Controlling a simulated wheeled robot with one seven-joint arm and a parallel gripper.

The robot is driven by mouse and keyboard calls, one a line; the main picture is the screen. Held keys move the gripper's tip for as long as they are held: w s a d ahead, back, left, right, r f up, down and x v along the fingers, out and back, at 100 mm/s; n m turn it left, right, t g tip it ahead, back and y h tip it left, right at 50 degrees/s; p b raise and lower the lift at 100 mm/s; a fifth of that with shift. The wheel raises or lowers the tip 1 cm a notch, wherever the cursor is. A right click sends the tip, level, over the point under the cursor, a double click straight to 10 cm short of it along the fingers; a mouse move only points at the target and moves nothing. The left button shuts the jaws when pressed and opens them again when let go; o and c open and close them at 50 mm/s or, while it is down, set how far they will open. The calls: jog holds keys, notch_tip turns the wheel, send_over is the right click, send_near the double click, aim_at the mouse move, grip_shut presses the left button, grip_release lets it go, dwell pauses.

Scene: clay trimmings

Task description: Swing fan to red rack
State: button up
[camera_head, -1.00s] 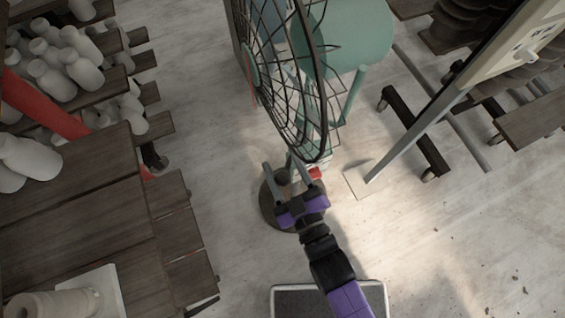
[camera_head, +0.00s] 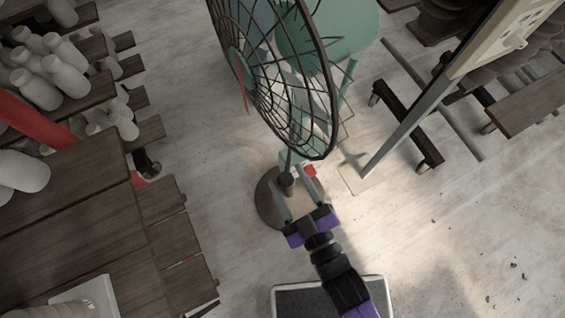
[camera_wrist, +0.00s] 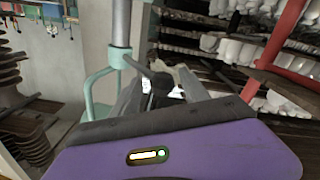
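The fan (camera_head: 262,65) has a black wire cage with a teal hub, above a pole on a round dark base (camera_head: 270,208) in the head view. My gripper (camera_head: 293,184) is low in front of the pole, below the cage. In the wrist view a dark knob (camera_wrist: 161,80) lies near my fingers, beside a grey and teal pole (camera_wrist: 121,30). The red rack (camera_head: 40,112), with a red upright and wooden shelves of white pots, stands at the left. Contact with the fan is unclear.
A teal stool (camera_head: 335,40) stands behind the fan. A board on a grey leg and a dark wheeled foot (camera_head: 405,125) are at the right. Wooden boards (camera_head: 90,215) fill the lower left. Open floor lies at the lower right.

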jog(key=shift+r+v, duration=0.1)
jog(key=shift+v, duration=0.6)
jog(key=shift+r+v, duration=0.15)
jog(key=shift+v, duration=0.6)
